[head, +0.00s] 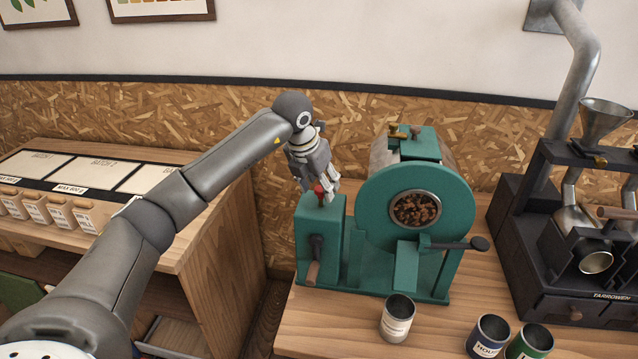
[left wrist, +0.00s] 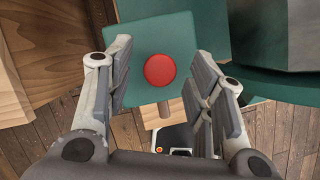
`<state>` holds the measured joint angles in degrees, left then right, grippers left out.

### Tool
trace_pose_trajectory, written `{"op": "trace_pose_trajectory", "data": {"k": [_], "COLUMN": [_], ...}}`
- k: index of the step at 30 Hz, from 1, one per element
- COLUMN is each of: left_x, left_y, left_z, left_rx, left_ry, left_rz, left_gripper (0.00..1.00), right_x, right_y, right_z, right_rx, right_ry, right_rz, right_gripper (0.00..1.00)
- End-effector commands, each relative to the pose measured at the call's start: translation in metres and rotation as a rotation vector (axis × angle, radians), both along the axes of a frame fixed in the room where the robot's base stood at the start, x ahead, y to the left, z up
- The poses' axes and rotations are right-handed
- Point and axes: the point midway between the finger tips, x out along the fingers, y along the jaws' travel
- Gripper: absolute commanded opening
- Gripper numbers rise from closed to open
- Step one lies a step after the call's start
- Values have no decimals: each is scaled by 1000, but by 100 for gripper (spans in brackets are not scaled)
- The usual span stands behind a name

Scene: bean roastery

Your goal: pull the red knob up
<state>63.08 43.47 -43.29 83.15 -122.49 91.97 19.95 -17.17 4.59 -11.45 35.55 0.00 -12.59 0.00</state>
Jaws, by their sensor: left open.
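The red knob (head: 319,190) stands on top of the green box (head: 318,225) at the left side of the green roaster. In the left wrist view the knob (left wrist: 160,70) is a round red disc seen from above, on the square green top (left wrist: 150,30). My left gripper (head: 326,194) points down at the knob from above. In the left wrist view my left gripper (left wrist: 168,90) is open, with one finger on each side of the knob and visible gaps between. My right gripper is in neither view.
The roaster's drum (head: 450,195) is just right of the box, with a black-handled lever (head: 478,243) in front. A crank with a wooden handle (head: 312,272) hangs on the box's front. Cups (head: 397,318) stand at the table's front. A dark machine (head: 560,230) stands right.

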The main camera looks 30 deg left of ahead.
Motion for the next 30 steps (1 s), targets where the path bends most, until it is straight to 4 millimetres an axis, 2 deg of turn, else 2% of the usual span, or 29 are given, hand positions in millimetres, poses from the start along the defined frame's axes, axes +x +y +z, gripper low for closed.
{"op": "trace_pose_trajectory", "data": {"k": [5, 8, 15, 21, 30], "left_x": [-3, -9, -29, -41, -46], "left_y": [0, 1, 3, 4, 4], "left_z": [9, 23, 72, 101, 111], "left_rx": [0, 1, 2, 1, 0], "left_ry": [-1, -2, -4, -2, 0], "left_rz": [0, -2, 0, 0, 0], "left_gripper": [49, 49, 49, 49, 49], "right_x": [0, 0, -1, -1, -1], "right_y": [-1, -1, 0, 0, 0], "right_z": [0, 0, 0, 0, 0], "right_rx": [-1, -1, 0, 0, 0], "right_ry": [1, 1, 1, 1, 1], "right_rz": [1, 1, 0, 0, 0], "right_gripper": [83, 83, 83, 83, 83]}}
